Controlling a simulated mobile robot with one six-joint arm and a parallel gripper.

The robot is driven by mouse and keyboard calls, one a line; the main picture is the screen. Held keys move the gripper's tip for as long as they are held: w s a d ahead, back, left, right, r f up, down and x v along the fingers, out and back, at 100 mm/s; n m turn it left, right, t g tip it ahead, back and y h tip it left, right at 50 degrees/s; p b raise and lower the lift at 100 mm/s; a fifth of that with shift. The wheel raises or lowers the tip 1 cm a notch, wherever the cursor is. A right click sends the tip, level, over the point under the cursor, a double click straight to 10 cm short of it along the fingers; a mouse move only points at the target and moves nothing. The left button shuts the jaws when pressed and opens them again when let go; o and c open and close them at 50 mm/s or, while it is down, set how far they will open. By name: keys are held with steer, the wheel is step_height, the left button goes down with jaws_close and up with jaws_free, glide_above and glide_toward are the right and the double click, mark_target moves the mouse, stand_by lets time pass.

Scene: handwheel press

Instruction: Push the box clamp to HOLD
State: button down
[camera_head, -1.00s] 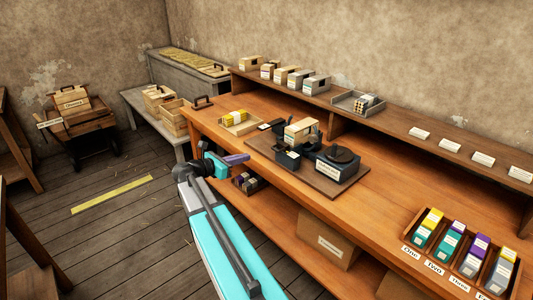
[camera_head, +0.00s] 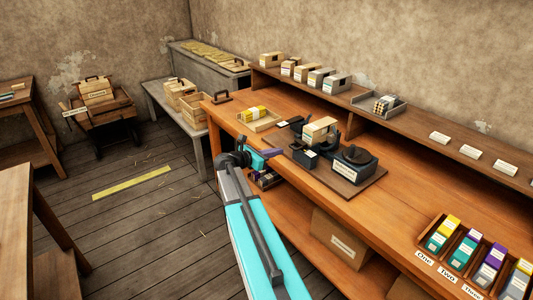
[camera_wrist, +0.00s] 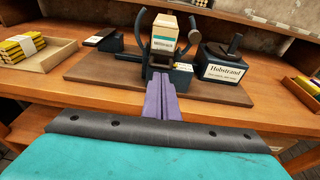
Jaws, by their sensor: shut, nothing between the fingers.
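A press fixture stands on a dark baseboard (camera_head: 367,185) on the workbench. It holds a pale box (camera_head: 318,130) with a teal-and-white label, also in the wrist view (camera_wrist: 176,36). Dark curved arms (camera_wrist: 143,32) flank the box there; I cannot tell which part is the box clamp, and no HOLD mark is readable. A dark block (camera_wrist: 181,74) sits in front of the box. My gripper (camera_head: 276,152) is shut and empty at the bench's front edge, left of the fixture. In the wrist view its purple fingers (camera_wrist: 160,88) point at the fixture and overlap its lower front; contact cannot be told.
A dark block labelled Hulstrand (camera_wrist: 222,66) stands right of the box. A tray with yellow packs (camera_head: 259,118) lies to the left. A rack of coloured boxes (camera_head: 482,254) is at the front right. A raised shelf (camera_head: 415,128) with several boxes runs behind.

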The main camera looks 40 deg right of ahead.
mark_target(292, 147)
steer(key=shift+p+x, duration=0.8)
steer(key=shift+x, duration=2.05)
steer(key=shift+r+x, duration=0.25)
steer(key=shift+x, duration=0.8)
steer(key=shift+d, duration=0.15)
steer(key=shift+r, duration=0.1)
steer(key=b+v, duration=0.2)
steer(key=v, duration=1.2)
steer(key=shift+a, duration=0.25)
